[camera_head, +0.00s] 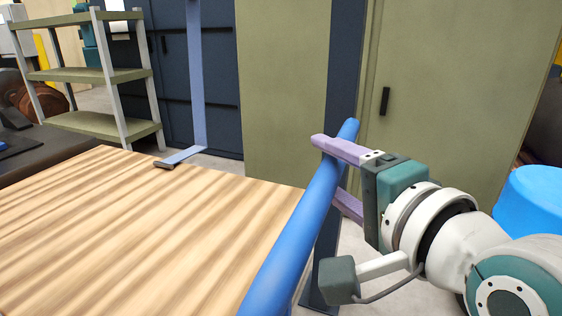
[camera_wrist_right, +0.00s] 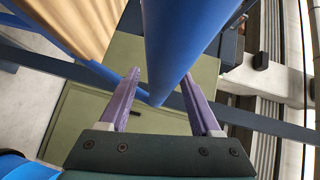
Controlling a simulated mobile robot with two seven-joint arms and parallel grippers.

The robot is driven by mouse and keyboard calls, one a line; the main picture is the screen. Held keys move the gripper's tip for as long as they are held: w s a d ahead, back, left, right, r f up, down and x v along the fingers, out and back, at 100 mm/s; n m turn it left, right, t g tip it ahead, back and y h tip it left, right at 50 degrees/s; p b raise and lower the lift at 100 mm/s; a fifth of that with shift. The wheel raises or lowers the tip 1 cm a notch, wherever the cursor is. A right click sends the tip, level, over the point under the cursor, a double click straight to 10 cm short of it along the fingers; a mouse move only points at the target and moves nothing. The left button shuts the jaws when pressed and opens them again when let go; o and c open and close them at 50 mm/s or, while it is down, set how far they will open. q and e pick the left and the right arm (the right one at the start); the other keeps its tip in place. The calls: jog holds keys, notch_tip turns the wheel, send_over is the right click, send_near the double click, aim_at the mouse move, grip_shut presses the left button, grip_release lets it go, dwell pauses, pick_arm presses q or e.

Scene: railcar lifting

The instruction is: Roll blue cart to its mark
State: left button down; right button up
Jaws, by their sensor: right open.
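A thick blue bar (camera_head: 295,235), which looks like the blue cart's handle or rail, runs along the right edge of a striped wooden top (camera_head: 150,230). My right gripper (camera_head: 335,170) is open, with its two purple fingers on either side of the bar near its far end. In the right wrist view the bar (camera_wrist_right: 185,45) comes down between the open fingers (camera_wrist_right: 160,85). I cannot tell whether a finger touches it. Much of the cart is out of frame, and I cannot make out its mark. My left gripper is not in view.
Green cabinets (camera_head: 460,80) and a dark blue cabinet (camera_head: 170,70) stand behind. A shelf rack (camera_head: 90,75) stands at the back left. A bright blue rounded object (camera_head: 532,205) is at the right. Some bare floor shows behind the wooden top.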

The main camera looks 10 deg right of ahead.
jog(key=shift+c, duration=0.3)
grip_shut()
dwell(1.0)
